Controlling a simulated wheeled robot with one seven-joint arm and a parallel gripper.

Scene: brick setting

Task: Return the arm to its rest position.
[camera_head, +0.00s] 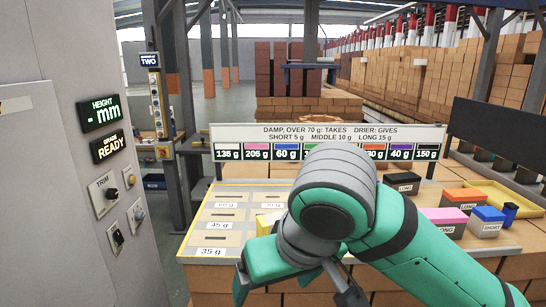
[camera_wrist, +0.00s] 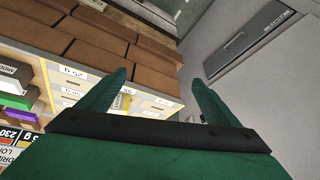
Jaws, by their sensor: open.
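My gripper (camera_wrist: 158,77) is open, with its two green fingers spread and nothing between them. In the head view my green arm reaches in from the lower right. The green gripper (camera_head: 258,265) hangs at the front of the bench, near the panel with labelled slots (camera_head: 215,252). My arm hides the middle of the bench and part of the sign. In the wrist view the fingers stand in front of the slotted panel (camera_wrist: 160,101) and the brick bench side. A small yellow piece (camera_head: 267,222) shows partly behind my arm.
A sign board (camera_head: 330,130) with weight labels stands at the back. Black (camera_head: 403,183), orange (camera_head: 462,197), pink (camera_head: 445,220) and blue (camera_head: 487,220) blocks sit at right by a yellow tray (camera_head: 515,199). A grey control cabinet (camera_head: 80,220) stands close at left.

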